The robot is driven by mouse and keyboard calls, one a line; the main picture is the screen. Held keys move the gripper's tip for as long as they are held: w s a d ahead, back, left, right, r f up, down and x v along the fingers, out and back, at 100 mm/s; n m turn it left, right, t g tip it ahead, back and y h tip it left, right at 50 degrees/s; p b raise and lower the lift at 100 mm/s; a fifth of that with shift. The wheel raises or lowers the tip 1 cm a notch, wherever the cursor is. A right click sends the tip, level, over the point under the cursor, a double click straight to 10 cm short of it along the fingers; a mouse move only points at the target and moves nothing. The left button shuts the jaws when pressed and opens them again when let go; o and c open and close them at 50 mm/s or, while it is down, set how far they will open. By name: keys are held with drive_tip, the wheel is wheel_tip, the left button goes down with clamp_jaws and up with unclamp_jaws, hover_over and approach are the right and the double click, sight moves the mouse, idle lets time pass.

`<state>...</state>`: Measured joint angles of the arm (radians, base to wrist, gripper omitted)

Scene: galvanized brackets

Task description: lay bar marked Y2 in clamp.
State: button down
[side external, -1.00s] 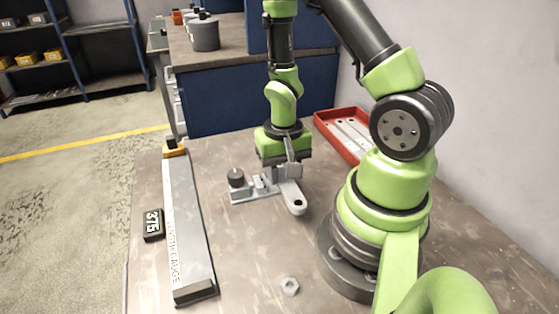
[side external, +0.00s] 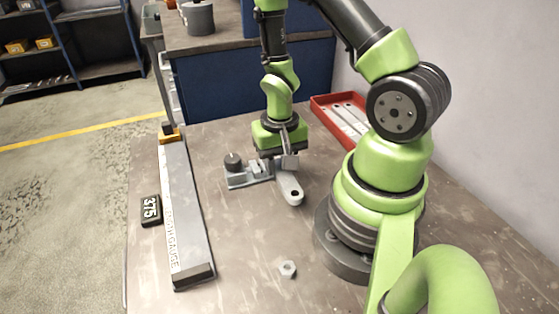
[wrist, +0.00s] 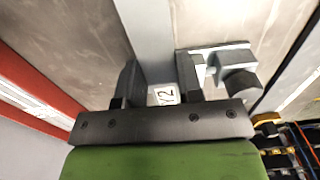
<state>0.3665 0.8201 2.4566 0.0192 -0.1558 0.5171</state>
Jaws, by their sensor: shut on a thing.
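My gripper (side external: 284,158) is shut on a grey flat bar (side external: 291,188), low over the table. The bar's rounded end with a hole points toward the front. In the wrist view my gripper (wrist: 160,84) has one finger on each side of the bar (wrist: 147,35), and a white label (wrist: 165,95) reading Y2 shows between them. The grey clamp (side external: 250,178) with its dark round knob lies just left of the bar. It also shows in the wrist view (wrist: 225,54), right of the bar. I cannot tell whether bar and clamp touch.
A long length gauge (side external: 186,215) lies at the left, beside a black display (side external: 151,211) reading 375. A hex nut (side external: 288,269) lies on the front of the table. A red tray (side external: 322,103) with several bars stands behind my arm. The table between gauge and nut is clear.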

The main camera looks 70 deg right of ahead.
drive_tip(key=shift+f, duration=1.4)
idle(1.5)
drive_tip(key=c, duration=0.7)
unclamp_jaws()
drive_tip(key=shift+r, duration=3)
